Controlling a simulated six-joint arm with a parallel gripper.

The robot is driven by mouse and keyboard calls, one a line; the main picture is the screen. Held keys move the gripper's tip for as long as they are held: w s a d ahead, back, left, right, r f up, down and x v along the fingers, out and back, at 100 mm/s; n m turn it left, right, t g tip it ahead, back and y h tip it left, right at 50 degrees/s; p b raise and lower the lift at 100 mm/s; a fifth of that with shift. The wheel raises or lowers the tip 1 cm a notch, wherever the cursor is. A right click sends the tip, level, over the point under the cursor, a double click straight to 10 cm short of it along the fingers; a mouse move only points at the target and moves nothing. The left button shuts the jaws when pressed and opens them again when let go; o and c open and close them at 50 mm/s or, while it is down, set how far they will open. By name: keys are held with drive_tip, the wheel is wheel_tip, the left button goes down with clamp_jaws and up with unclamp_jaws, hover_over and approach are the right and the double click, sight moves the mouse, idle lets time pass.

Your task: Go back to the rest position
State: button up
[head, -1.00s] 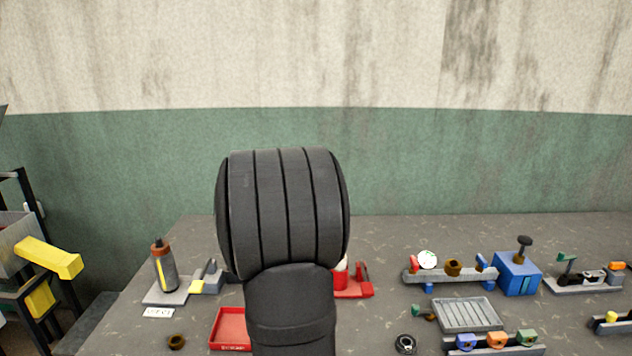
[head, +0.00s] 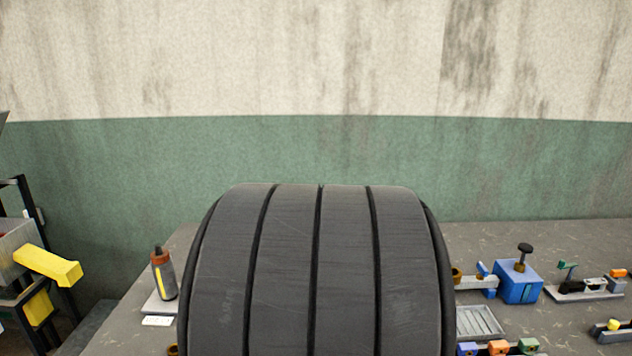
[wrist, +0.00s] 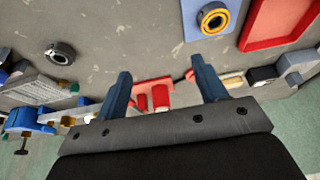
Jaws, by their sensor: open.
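My gripper (wrist: 162,88) shows in the wrist view with its two blue-grey fingers apart and nothing between their tips. Beyond the fingers a red fixture with red cylinders (wrist: 152,98) shows on the bench, apart from them as far as I can tell. In the head view my gripper is out of sight, and a large dark ribbed part of my own arm fills the lower middle and hides the centre of the bench.
The grey bench (head: 590,240) carries a bottle (head: 163,274) at left, and a blue box (head: 519,281) and grey tray (head: 480,321) at right. The wrist view shows a red tray (wrist: 248,35), a blue plate with a yellow ring (wrist: 188,20) and a black ring (wrist: 60,54).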

drive_tip(key=w+d+r+m+h, duration=0.1)
drive_tip(key=w+m, duration=0.1)
drive_tip(key=w, duration=0.6)
drive_tip(key=w+d+r+m+h, duration=0.1)
drive_tip(key=w+d+m, duration=0.1)
drive_tip(key=w, duration=0.6)
drive_tip(key=shift+w+m, duration=0.4)
drive_tip(key=shift+m, duration=0.3)
drive_tip(key=shift+s+r, duration=0.1)
drive_tip(key=s+a+f+n+y, duration=0.1)
drive_tip(key=s+n, duration=0.4)
drive_tip(key=s, duration=1.2)
drive_tip(key=shift+a+f+y, duration=0.25)
drive_tip(key=shift+a+y, duration=0.15)
drive_tip(key=shift+y, duration=0.1)
